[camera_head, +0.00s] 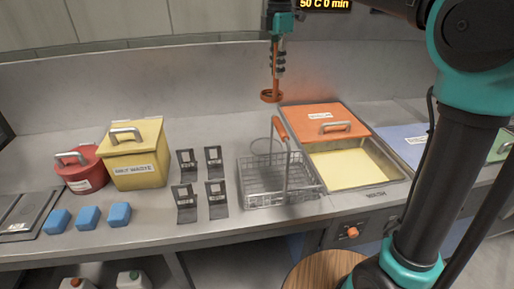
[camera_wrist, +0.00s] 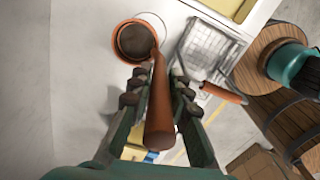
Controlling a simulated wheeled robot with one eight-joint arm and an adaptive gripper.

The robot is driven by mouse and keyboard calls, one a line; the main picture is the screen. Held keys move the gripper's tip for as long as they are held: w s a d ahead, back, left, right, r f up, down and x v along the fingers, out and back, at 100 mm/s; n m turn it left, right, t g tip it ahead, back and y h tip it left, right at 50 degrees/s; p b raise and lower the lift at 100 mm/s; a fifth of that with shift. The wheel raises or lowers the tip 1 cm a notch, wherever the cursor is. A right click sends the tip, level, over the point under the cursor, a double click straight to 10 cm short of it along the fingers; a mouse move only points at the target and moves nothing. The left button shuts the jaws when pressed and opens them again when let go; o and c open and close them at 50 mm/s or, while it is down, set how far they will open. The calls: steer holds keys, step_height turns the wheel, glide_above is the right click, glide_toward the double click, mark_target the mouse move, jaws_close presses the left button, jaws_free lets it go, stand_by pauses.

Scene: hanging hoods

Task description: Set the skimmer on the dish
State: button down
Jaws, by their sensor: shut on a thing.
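The skimmer is orange-brown, with a round ringed head (camera_head: 271,96) and a handle. My gripper (camera_head: 278,62) is shut on its handle and holds it in the air, head down, above the back of the counter. In the wrist view the skimmer handle (camera_wrist: 159,110) lies between the fingers, with the round head (camera_wrist: 135,42) beyond. A clear round dish (camera_head: 265,146), probably glass, stands on the counter behind the wire basket, below the skimmer. Its thin rim (camera_wrist: 152,14) shows partly behind the skimmer head in the wrist view.
A wire basket (camera_head: 262,187) with an upright orange-gripped handle stands in front of the dish. A sunken bath (camera_head: 350,168) with an orange lid (camera_head: 322,122) lies to the right. Small black stands, a yellow waste box (camera_head: 134,158), a red pot (camera_head: 82,172) and blue blocks are left.

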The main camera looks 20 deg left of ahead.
steer(key=shift+s+a+r, duration=0.2)
steer(key=shift+a+r, duration=0.05)
steer(key=shift+a, duration=0.2)
step_height(320, 180, down, 20)
steer(key=shift+a, duration=0.2)
steer(key=c, duration=1.4)
jaws_free()
step_height(320, 180, up, 12)
steer(key=shift+s+r, duration=0.1)
steer(key=shift+r, duration=0.05)
